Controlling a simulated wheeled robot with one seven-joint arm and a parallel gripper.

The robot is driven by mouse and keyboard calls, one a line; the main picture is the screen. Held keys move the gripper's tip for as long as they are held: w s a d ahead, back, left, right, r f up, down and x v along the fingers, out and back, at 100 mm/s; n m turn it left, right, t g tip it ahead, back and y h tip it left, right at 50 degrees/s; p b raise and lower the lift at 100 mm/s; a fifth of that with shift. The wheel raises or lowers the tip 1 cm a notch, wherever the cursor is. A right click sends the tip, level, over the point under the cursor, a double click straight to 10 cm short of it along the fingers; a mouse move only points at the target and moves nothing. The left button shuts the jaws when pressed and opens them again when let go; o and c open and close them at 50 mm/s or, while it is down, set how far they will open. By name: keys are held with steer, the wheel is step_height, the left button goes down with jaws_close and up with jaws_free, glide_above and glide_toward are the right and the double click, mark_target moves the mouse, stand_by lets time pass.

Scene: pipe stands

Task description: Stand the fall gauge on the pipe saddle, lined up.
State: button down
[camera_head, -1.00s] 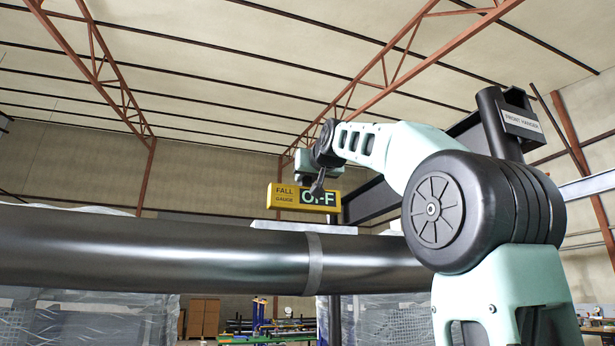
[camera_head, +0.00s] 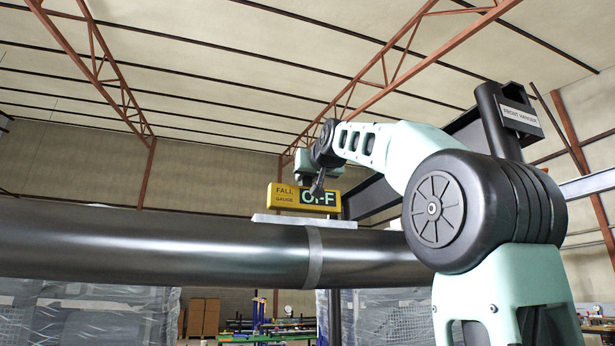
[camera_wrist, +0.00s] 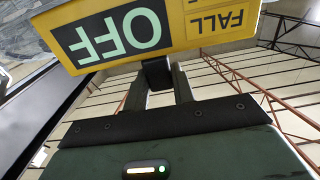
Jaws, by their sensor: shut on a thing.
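The fall gauge (camera_head: 288,196), a yellow box with a dark "OFF" panel, is upright and roughly level in the head view. My gripper (camera_head: 317,186) is shut on it from above. The pale, flat pipe saddle (camera_head: 270,219) lies on the large dark pipe (camera_head: 150,250), directly below the gauge. The gauge's lower edge is very close to the saddle's top; I cannot tell whether they touch. In the wrist view the gauge (camera_wrist: 190,28) appears upside down, at the tips of my gripper (camera_wrist: 165,72). The saddle is not visible there.
A grey band (camera_head: 314,258) circles the pipe under the saddle. A dark post with a "FRONT HANGER" sign (camera_head: 521,116) stands at the right, behind my arm. Wrapped grey stacks (camera_head: 80,315) stand below the pipe. The space above the pipe's left part is clear.

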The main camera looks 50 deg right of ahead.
steer(key=shift+f+b, duration=1.05)
steer(key=shift+f, duration=0.1)
stand_by(0.4)
steer(key=c, duration=1.1)
jaws_free()
steer(key=shift+b+v, duration=1.5)
steer(key=shift+v, duration=3)
